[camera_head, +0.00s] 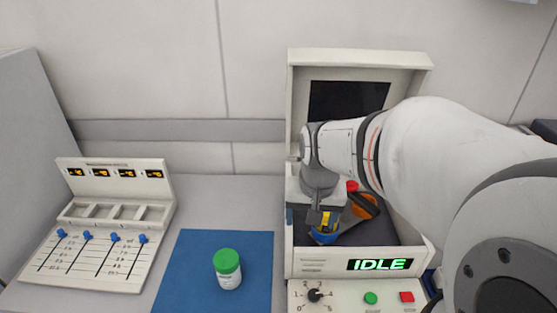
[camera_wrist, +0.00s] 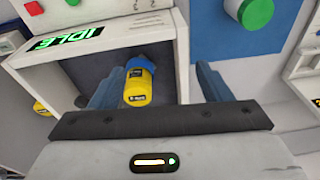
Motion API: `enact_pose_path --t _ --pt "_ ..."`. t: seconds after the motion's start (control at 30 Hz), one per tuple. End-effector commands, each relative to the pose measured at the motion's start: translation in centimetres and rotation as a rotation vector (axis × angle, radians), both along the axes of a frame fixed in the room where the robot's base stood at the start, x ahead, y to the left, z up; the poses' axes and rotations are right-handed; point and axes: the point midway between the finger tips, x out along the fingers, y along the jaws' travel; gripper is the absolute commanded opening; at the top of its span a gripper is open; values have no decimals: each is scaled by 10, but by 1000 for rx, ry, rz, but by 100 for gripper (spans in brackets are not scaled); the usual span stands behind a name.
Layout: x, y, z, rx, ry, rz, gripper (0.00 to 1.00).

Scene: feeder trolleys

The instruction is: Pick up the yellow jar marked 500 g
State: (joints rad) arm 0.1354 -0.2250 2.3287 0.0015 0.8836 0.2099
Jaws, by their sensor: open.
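A yellow jar (camera_wrist: 138,92) with a blue part at its far end shows in the wrist view between my gripper's fingers, closer to the left one. Its dark label is too small to read. In the head view a bit of yellow and blue (camera_head: 323,237) shows below my gripper (camera_head: 322,218), inside the open white box (camera_head: 290,262). My gripper (camera_wrist: 160,88) is open, its blue-grey fingers apart on either side of the jar, with a clear gap on the right. I cannot tell whether the left finger touches it.
The box has an IDLE display (camera_head: 380,264) and a raised lid. An orange item (camera_head: 364,206) and a red-topped item (camera_head: 352,186) sit close to my gripper. A green-lidded jar (camera_head: 228,268) stands on a blue mat (camera_head: 190,262). A slider panel (camera_head: 95,250) stands left.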

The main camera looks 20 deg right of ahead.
Motion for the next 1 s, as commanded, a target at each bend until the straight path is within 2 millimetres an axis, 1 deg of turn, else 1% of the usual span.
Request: enact_pose_path --t 0.03,0.13,0.2,0.3,0.4,0.5,0.6,0.8,0.87,1.0 --pt "18 -13 -4 11 27 -80 76" --pt "49 -36 -16 30 61 -238 84" --pt "67 -53 -27 41 83 -336 85" --pt "87 -73 -42 53 110 -458 85" --pt "100 -89 -55 61 128 -545 85" --pt "107 -99 -64 66 139 -598 85" --pt "111 -103 -71 67 142 -621 85" --pt "111 -103 -93 67 147 -623 85" --pt "112 -103 -99 67 144 -623 85" --pt "117 -103 -116 67 147 -621 85"
